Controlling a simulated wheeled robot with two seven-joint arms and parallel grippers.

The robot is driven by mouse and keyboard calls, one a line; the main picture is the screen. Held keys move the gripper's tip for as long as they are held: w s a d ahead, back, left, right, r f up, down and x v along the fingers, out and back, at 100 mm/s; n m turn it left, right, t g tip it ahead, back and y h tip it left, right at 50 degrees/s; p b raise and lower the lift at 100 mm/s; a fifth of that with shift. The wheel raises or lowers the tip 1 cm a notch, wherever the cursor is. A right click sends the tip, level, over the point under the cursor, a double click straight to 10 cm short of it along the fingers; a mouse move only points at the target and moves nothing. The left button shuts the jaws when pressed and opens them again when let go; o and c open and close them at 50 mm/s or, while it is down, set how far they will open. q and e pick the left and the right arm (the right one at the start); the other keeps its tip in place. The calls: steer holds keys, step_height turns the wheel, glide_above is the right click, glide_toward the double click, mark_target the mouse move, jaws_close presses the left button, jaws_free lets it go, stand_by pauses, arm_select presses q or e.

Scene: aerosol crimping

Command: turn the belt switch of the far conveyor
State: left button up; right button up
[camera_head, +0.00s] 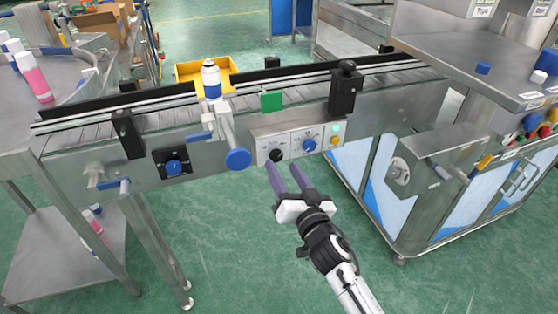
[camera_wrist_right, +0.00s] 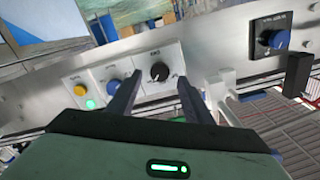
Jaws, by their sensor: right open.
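The conveyor (camera_head: 215,140) carries a front control panel (camera_head: 265,133) with a black rotary knob (camera_head: 276,155), a blue rotary knob (camera_head: 309,145), a yellow button and a lit green lamp. My right gripper (camera_head: 281,164) is open and empty, its fingertips close to the black knob. In the right wrist view the black knob (camera_wrist_right: 159,71) shows between the two fingers (camera_wrist_right: 155,92); contact cannot be told. A separate blue switch (camera_head: 173,167) sits on a black plate further left. Its labels are too small to read. My left gripper is out of view.
A white can with a blue base (camera_head: 211,78) stands on the belt before a yellow tray (camera_head: 190,70). A blue-ended handle (camera_head: 238,158) sticks out left of the panel. A steel machine (camera_head: 400,170) stands at right. Green floor below is clear.

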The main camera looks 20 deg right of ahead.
mark_target(277, 158)
steer(key=shift+w+a, duration=0.1)
steer(key=shift+w, duration=2)
steer(key=c, duration=1.1)
steer(key=shift+o, duration=0.2)
